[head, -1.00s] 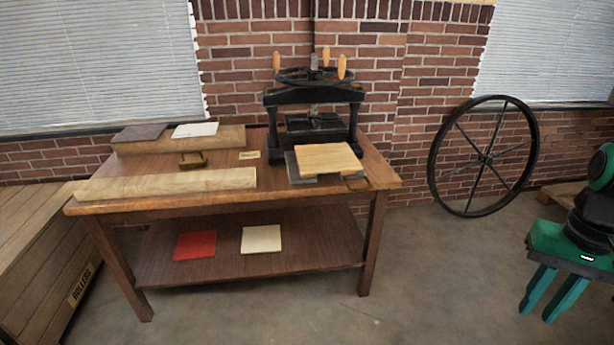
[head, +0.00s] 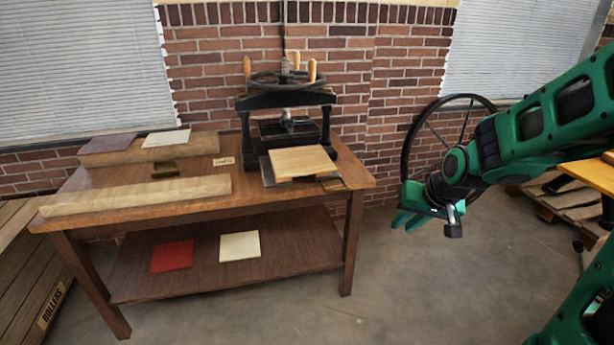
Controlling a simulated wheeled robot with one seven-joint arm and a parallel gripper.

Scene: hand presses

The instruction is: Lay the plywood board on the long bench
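The plywood board (head: 304,160) is a pale square panel lying flat on a dark plate in front of the black hand press. Both are near the right end of the brown wooden table (head: 345,181), which has a lower shelf. Which piece of furniture is the long bench I cannot tell for certain. My gripper (head: 408,220) is green and hangs to the right of the table, pointing down and left, apart from the board. Its fingers look parted, with nothing between them.
The black hand press (head: 287,110) with wooden handles rises behind the board. A long wooden beam (head: 140,195) lies along the table's front left. A crate marked ROLLERS (head: 35,290) stands at left. A spoked wheel (head: 415,140) leans on the wall. The middle floor is clear.

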